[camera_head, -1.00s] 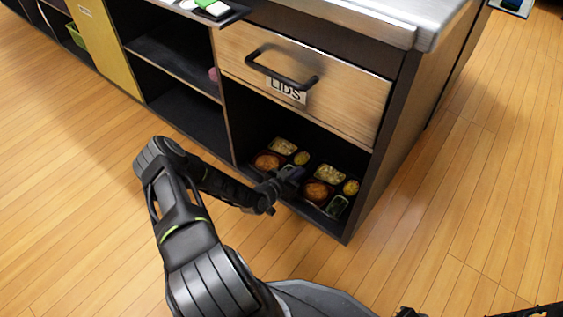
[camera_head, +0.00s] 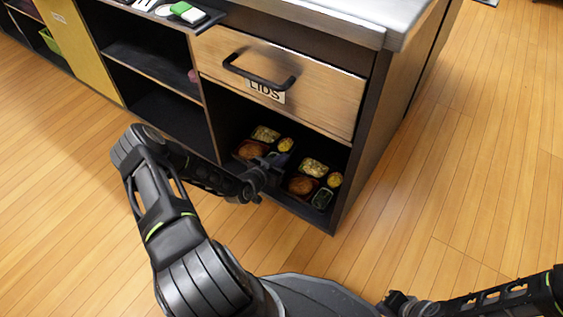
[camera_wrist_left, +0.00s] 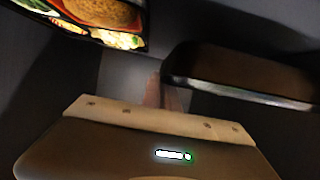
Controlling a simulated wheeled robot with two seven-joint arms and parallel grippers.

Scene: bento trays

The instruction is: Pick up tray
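Two food trays sit in the open lower right compartment of the counter, a left tray (camera_head: 236,155) and a right tray (camera_head: 287,190). Each holds a brown round item, yellowish food and greens. My left gripper (camera_head: 276,163) is at the compartment's front, overlapping the left tray's right side and partly hiding it. Part of a food-filled tray (camera_wrist_left: 146,46) shows at the upper left of the left wrist view, with a dark glossy-edged block at the right. The left finger opening is unclear. My right gripper (camera_head: 392,302) is at the bottom edge, away from the trays, its opening unclear.
A drawer labelled LIDS (camera_head: 300,85) with a black handle (camera_head: 258,78) is directly above the compartment. Compartment walls (camera_head: 345,185) flank the trays. A dark tray (camera_head: 212,17) with white and green items is on the counter top. The wooden floor (camera_head: 480,170) at right is clear.

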